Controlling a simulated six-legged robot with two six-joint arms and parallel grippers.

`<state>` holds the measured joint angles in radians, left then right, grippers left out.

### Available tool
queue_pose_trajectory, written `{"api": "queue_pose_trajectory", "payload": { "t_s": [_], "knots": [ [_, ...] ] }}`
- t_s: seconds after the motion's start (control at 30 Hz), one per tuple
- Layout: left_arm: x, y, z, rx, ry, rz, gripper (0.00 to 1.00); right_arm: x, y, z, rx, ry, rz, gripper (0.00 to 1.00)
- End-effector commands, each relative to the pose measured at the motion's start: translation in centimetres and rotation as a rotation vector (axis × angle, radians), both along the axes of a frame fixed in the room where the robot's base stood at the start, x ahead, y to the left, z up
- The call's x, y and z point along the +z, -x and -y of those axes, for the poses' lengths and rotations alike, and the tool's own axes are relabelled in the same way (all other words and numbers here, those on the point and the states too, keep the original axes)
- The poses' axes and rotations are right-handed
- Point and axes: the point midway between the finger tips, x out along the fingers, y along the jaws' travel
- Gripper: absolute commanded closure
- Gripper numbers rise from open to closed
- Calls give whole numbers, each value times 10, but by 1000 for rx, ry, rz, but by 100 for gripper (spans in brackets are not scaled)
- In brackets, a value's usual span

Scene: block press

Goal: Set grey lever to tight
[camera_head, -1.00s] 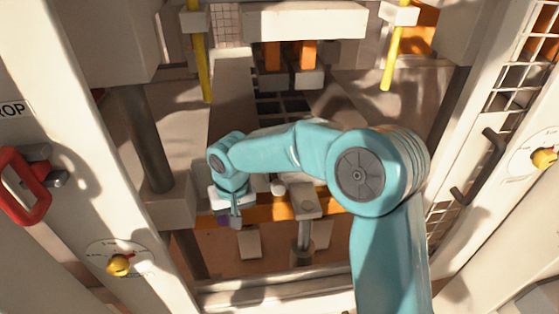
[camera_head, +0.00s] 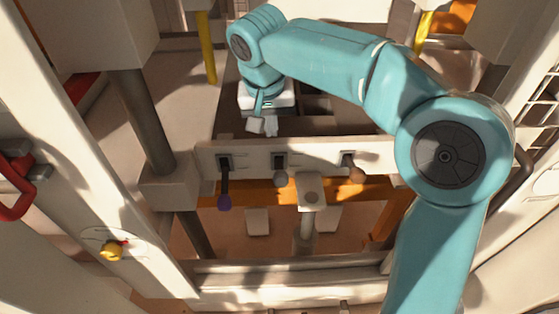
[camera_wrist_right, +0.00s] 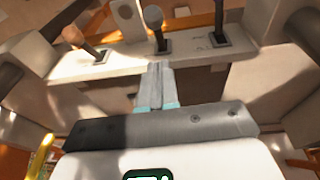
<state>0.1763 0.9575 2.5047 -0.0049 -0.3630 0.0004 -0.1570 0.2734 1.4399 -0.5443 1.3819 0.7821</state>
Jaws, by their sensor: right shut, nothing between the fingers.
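A white panel (camera_head: 310,153) carries a row of levers. The grey lever (camera_head: 281,178) is the middle one, its round knob toward the front of its dark slot. A purple-tipped lever (camera_head: 224,195) is left of it and points down, and a brown-knobbed lever (camera_head: 355,172) is to the right. In the right wrist view the grey lever (camera_wrist_right: 153,18) stands just beyond my fingertips. My right gripper (camera_head: 263,126) is shut and empty behind the panel, apart from the levers; it also shows in the wrist view (camera_wrist_right: 156,70). No tight marking is readable.
A post with a square cap (camera_head: 311,190) stands in front of the panel. Thick dark columns (camera_head: 145,120) and yellow rods (camera_head: 207,48) flank the space. A yellow dial (camera_head: 111,251) and red handle (camera_head: 14,185) are at the left.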

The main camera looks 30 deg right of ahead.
Motion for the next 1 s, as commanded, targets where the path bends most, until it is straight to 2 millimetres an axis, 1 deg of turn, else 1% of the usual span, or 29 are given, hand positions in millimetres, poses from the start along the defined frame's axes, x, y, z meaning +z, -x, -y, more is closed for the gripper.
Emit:
{"api": "queue_pose_trajectory", "payload": {
  "t_s": [0.07, 0.17, 0.27, 0.63, 0.7, 0.83, 1.0],
  "knots": [
    [0, 0, 0, 0, 0, 0, 59, -1, 0, 0, 0, 0, 0, 100],
    [0, 0, 0, 0, 0, 0, 59, -8, -1, 1, 0, 1, -3, 100],
    [-1, 0, 0, 0, 0, 0, 59, -22, -3, 4, 1, 1, -5, 100],
    [3, 0, 0, 0, 0, 0, 59, -99, -15, 21, 1, 1, -5, 100],
    [4, 0, 0, 0, 0, 0, 59, -110, -13, 22, 2, 0, -5, 100],
    [6, 0, 0, 0, 0, 0, 59, -126, -8, 23, 2, 0, -3, 100],
    [7, 0, 0, 0, 0, 0, 59, -136, -6, 24, 2, -2, -2, 100]
  ]
}}
